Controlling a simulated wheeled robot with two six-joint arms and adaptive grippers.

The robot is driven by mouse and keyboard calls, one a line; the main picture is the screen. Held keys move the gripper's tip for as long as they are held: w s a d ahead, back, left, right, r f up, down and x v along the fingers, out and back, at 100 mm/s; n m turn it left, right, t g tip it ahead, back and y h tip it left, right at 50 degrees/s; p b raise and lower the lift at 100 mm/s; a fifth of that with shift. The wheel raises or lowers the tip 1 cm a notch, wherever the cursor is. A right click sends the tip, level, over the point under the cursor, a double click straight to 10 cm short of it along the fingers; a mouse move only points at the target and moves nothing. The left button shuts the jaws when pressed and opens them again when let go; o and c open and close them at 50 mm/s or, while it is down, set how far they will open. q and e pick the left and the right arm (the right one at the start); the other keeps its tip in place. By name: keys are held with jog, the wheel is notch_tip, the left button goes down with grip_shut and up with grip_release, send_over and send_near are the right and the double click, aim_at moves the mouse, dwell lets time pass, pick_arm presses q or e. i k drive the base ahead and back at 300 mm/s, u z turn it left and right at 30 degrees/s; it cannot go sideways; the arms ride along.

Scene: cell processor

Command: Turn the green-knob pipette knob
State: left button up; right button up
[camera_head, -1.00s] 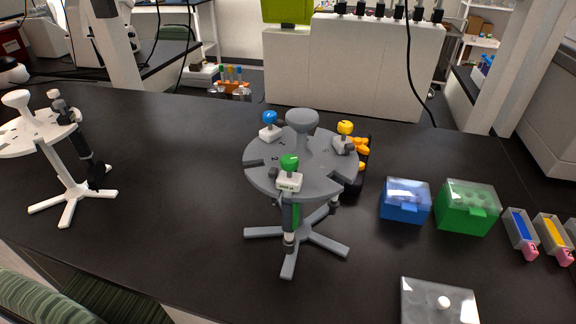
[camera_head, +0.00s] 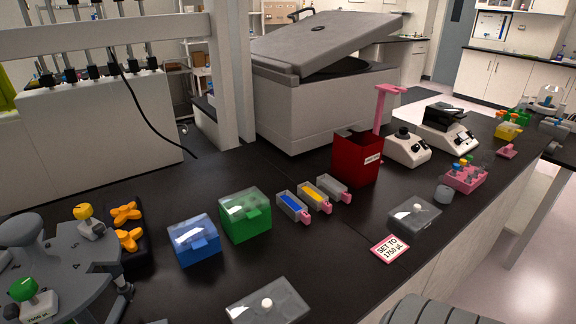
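The green-knob pipette (camera_head: 33,300) hangs in the grey round stand (camera_head: 70,262) at the lower left edge of the head view. Its green knob is on top, and its lower part is cut off by the frame. A yellow-knob pipette (camera_head: 88,222) hangs in the same stand, farther back. A pink-edged sign (camera_head: 390,249) reading "SET TO 1750 µL" lies on the bench at the right.
A blue box (camera_head: 194,240) and a green box (camera_head: 245,214) stand right of the stand. Reservoirs (camera_head: 313,196), a dark red bin (camera_head: 357,160) and a clear-lidded box (camera_head: 268,303) are on the black bench. A large grey centrifuge (camera_head: 320,90) stands behind. Bare bench lies between the boxes and the sign.

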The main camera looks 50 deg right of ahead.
aim_at(24, 289)
jog(key=z, duration=0.85)
jog(key=k, duration=1.1)
jog(key=z, duration=0.75)
jog(key=i, duration=0.75)
jog(key=u, duration=1.75)
jog(key=k, duration=0.2)
jog(key=z, duration=0.55)
